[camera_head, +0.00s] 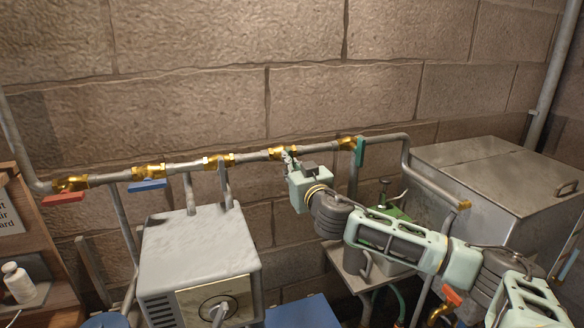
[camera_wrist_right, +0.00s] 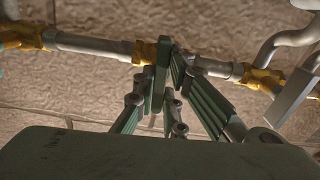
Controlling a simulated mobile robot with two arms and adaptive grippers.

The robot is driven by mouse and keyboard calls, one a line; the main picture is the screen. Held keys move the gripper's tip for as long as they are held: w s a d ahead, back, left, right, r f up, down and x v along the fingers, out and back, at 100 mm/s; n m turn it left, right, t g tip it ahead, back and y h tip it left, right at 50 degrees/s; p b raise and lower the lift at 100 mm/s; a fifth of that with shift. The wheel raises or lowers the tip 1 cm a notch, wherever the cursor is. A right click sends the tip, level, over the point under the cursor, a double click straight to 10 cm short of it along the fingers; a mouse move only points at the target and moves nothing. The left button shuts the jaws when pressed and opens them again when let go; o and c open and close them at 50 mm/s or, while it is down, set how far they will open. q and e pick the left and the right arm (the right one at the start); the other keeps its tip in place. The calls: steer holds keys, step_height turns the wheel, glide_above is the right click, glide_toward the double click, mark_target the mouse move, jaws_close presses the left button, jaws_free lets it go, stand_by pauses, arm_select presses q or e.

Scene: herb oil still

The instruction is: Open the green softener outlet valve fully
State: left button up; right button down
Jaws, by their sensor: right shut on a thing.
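A brass valve (camera_head: 283,153) sits on the wall pipe, and my right gripper (camera_head: 289,160) is at it. In the right wrist view the valve's brass body (camera_wrist_right: 146,52) carries a green lever (camera_wrist_right: 159,77). My right gripper (camera_wrist_right: 170,80) is shut on this lever, whose outer part is partly hidden by the fingers. In the head view the gripper covers the lever, so its angle to the pipe is hard to tell. Another brass valve (camera_head: 347,143) to the right has a teal-green lever (camera_head: 360,152) hanging down. My left gripper is not in view.
Red (camera_head: 63,198) and blue (camera_head: 147,184) levers are on the pipe to the left. A brass tee (camera_head: 218,161) sits beside the held valve, above a grey box unit (camera_head: 199,245). A metal tank (camera_head: 490,180) stands at right. The stone wall is close behind the pipe.

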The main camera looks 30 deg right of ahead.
steer(key=shift+n+p, duration=1.65)
steer(key=shift+n, duration=7.15)
steer(key=shift+f, duration=0.1)
steer(key=c, duration=1.8)
jaws_free()
steer(key=v, duration=1.2)
